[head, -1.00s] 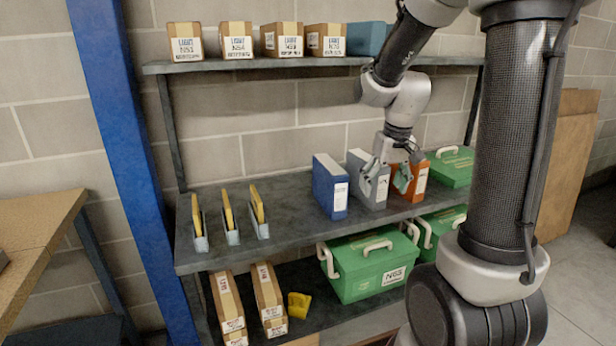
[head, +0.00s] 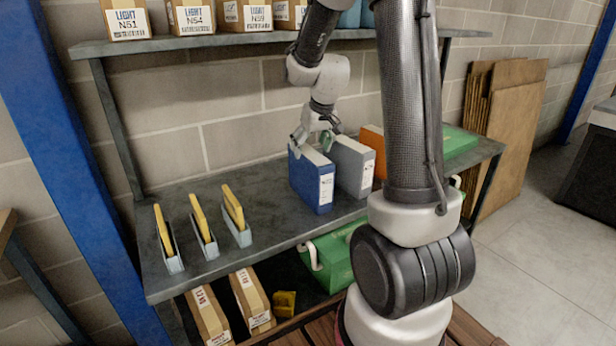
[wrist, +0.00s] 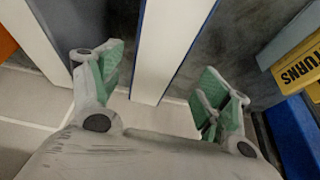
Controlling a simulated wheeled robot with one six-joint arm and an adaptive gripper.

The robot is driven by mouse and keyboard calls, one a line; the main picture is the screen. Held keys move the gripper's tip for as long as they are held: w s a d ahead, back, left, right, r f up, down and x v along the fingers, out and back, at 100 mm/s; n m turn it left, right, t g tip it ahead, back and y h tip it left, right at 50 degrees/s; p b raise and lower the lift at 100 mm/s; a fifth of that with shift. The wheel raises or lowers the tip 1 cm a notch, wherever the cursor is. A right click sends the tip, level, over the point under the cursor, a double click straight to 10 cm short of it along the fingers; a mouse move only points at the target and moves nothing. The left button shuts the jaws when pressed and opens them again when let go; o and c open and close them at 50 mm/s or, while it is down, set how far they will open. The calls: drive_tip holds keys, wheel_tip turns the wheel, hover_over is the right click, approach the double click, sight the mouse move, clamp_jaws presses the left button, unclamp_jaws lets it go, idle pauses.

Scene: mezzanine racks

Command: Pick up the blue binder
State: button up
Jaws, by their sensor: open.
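The blue binder (head: 308,182) stands upright on the middle shelf, a white label on its spine. In the wrist view its white top with blue edges (wrist: 168,50) lies between my fingers. My gripper (head: 316,140) is open, pointing down just above the binder's top at its back part. In the wrist view the green-padded fingers (wrist: 165,88) sit on either side of the binder, with gaps visible. The left finger in that view is near the grey binder (wrist: 35,40). How far down the fingers reach is hard to tell.
The grey binder (head: 350,163) stands close to the right of the blue one, then an orange binder (head: 374,145) and a green box (head: 461,142). Yellow-filled holders (head: 203,230) stand to the left, with clear shelf between. The upper shelf (head: 230,40) holds boxes overhead.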

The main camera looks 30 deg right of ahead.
sight(311, 153)
drive_tip(key=x, duration=0.4)
drive_tip(key=shift+d+f, duration=0.25)
drive_tip(key=shift+f, duration=0.15)
drive_tip(key=shift+f, duration=0.2)
idle(0.3)
clamp_jaws()
drive_tip(key=shift+w, duration=0.1)
